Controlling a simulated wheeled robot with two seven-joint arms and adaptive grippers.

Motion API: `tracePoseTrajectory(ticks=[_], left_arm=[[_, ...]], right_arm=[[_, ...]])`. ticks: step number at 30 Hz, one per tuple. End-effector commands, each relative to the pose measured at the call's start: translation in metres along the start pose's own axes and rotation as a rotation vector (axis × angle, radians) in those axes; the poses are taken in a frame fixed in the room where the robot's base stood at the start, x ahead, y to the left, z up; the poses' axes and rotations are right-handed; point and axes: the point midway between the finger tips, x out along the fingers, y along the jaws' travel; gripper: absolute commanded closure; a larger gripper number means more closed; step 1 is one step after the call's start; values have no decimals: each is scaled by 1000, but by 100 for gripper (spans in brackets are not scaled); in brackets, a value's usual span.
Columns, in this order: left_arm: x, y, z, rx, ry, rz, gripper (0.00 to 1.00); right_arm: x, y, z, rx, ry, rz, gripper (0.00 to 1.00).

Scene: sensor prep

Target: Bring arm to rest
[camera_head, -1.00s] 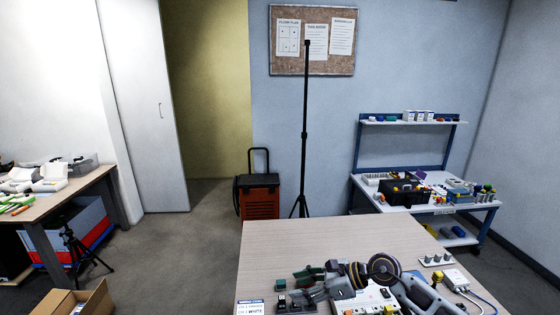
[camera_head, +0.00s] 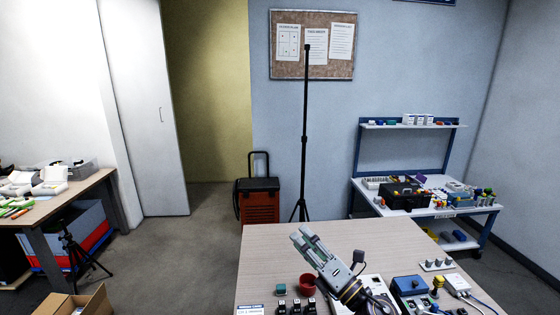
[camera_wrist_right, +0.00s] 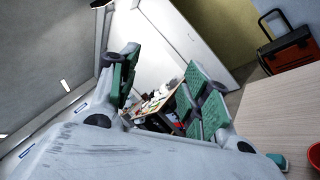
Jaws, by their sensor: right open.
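My right gripper (camera_head: 309,238) is raised over the near table (camera_head: 270,245) in the head view, pointing up and to the left. In the right wrist view its green-padded fingers (camera_wrist_right: 160,90) are spread apart with nothing between them. My right forearm comes in from the bottom edge of the head view. My left gripper does not show in either view.
On the table near the gripper are a red cup (camera_head: 306,282), a blue box (camera_head: 410,285) and several small dark parts (camera_head: 296,305). A tripod pole (camera_head: 305,130) and an orange-black case (camera_head: 259,205) stand behind. The table's far left part is clear.

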Motion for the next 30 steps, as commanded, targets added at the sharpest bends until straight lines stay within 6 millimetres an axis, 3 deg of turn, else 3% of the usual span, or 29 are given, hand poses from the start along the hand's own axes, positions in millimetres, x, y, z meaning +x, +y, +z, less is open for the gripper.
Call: tracePoseTrajectory(ticks=[9, 16, 23, 30], left_arm=[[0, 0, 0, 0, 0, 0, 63], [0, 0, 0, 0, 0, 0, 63], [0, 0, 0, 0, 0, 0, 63], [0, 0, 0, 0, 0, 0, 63]], right_arm=[[-31, -32, 40, 369, -301, -148, 52], [-69, -66, 55, 627, -510, -275, 52], [-116, -104, 52, 876, -712, -420, 52], [-174, -138, 31, 1121, -916, -590, 52]])
